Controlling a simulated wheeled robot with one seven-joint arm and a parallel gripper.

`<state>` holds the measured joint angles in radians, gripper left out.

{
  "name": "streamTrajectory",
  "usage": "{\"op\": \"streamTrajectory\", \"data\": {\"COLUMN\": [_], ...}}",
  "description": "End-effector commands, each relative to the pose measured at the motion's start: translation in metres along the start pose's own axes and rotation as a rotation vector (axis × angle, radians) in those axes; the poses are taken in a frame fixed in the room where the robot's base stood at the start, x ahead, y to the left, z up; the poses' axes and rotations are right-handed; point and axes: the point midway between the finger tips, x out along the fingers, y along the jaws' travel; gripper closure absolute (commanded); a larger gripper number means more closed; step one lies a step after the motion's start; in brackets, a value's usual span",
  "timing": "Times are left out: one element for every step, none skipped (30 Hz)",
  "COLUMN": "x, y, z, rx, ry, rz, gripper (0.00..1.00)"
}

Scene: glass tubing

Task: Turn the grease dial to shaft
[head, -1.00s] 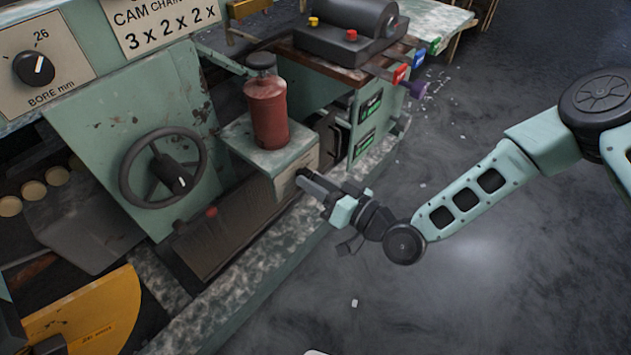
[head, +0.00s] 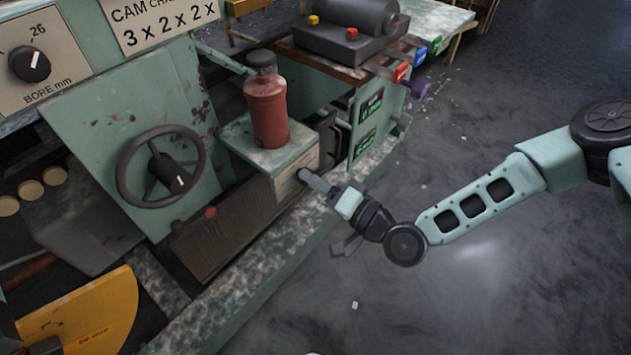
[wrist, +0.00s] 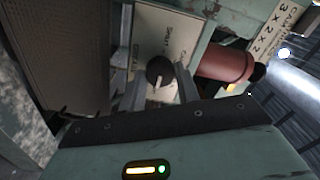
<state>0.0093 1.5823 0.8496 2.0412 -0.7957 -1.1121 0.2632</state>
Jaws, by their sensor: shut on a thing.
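The grease dial (wrist: 159,69) is a round black knob with a white pointer line. It sits on a pale label plate (wrist: 183,27) in the wrist view, and its pointer aims toward the bottom of that picture. The small, rotated lettering around it is hard to read. My gripper (wrist: 157,88) has a finger on each side of the knob and is shut on it. In the head view my gripper (head: 303,176) reaches the end face of the green box (head: 262,150), and the fingers hide the knob there.
A red-brown grease cup (head: 266,112) with a black cap stands on the box, close beside my fingers in the wrist view (wrist: 224,63). A handwheel (head: 160,166) and a bore dial (head: 29,64) are to the left. Open floor lies right.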

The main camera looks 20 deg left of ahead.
Motion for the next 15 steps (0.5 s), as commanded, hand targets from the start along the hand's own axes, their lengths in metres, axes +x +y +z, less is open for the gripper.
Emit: {"op": "streamTrajectory", "data": {"x": [-0.0009,-0.0008,-0.0009,-0.0009,-0.0009,-0.0009,-0.0009,-0.0009,-0.0009,-0.0009,-0.001,-0.001,-0.001,-0.0009,-0.0008], "y": [0.0009,0.0009,0.0009,0.0009,0.0009,0.0009,0.0009,0.0009,0.0009,0.001,0.001,0.001,0.001,0.001,0.0009], "z": [0.0004,0.0004,0.0004,0.0004,0.0004,0.0004,0.0005,0.0005,0.0005,0.0005,0.0005,0.0005,0.0005,0.0005,0.0005], "rx": [0.006,0.007,0.009,0.009,0.01,0.01,0.01,0.01,0.01,0.01,0.01,0.01,0.01,0.01,0.009], "ry": [-0.001,0.0,-0.001,-0.001,-0.001,-0.001,-0.001,-0.001,-0.001,-0.001,-0.001,-0.001,-0.001,-0.001,-0.001], "rz": [0.002,0.002,0.002,0.002,0.002,0.002,0.002,0.002,0.002,0.002,0.003,0.003,0.003,0.002,0.002], "gripper": [0.91,0.91,0.91,0.91,0.91,0.91,0.91,0.91,0.91,0.91,0.91,0.91,0.62,0.54,0.46]}}
